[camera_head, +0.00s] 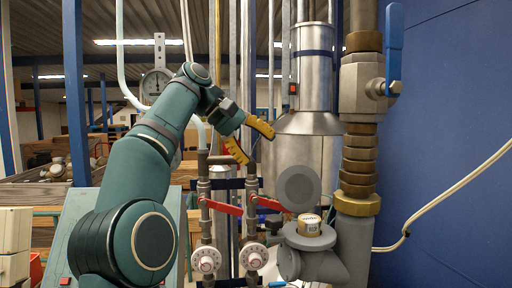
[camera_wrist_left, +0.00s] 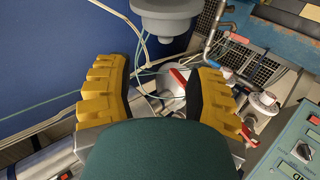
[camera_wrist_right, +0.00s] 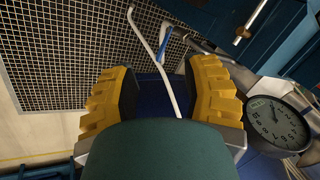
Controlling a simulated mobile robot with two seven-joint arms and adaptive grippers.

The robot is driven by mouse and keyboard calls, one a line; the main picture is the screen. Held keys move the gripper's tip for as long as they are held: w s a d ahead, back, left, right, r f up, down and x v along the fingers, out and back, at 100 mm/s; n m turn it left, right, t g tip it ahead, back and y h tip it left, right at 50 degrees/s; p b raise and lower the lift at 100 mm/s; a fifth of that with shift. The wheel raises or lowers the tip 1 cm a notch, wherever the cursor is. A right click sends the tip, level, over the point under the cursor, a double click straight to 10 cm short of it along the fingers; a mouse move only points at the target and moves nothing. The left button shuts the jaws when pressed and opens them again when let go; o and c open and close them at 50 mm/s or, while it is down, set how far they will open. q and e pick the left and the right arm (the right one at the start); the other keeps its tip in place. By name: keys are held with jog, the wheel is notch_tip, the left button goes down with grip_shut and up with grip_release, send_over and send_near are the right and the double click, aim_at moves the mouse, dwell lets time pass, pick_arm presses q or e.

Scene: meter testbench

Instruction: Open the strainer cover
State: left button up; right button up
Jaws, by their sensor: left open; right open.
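A round grey disc (camera_head: 299,188) stands upright at the back of a grey pipe housing (camera_head: 309,262), like a raised cover. A small round piece with a yellowish label (camera_head: 309,225) sits in the housing's open top. I cannot tell for sure that this disc is the strainer cover. My left gripper (camera_head: 250,140) is open and empty, above and left of the disc and apart from it. Its two yellow fingers stand wide apart in the left wrist view (camera_wrist_left: 158,95). My right gripper (camera_wrist_right: 160,95) is open and empty in the right wrist view and out of the head view.
Red valve levers (camera_head: 222,207) and round dials (camera_head: 206,259) sit on pipes left of the housing. A thick pipe with a brass nut (camera_head: 357,203) and blue-handled valve (camera_head: 394,45) rises at right. A steel vessel (camera_head: 308,125) stands behind. A gauge (camera_wrist_right: 277,125) is near my right gripper.

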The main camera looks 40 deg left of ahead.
aim_at(295, 188)
pick_arm(q)
jog(key=shift+f, duration=0.1)
jog(key=c, duration=0.5)
jog(key=shift+f+b, duration=0.25)
jog(key=shift+b, duration=0.3)
grip_shut()
jog(key=s+a+f+n+t+b, duration=0.35)
jog(key=f+n+t+b, duration=0.4)
jog(key=b, duration=0.55)
jog(key=w+d+m+t, duration=0.1)
jog(key=w+d, duration=0.5)
jog(key=w, duration=0.1)
jog(key=shift+w+f+t, duration=0.25)
jog(key=shift+t, duration=0.1)
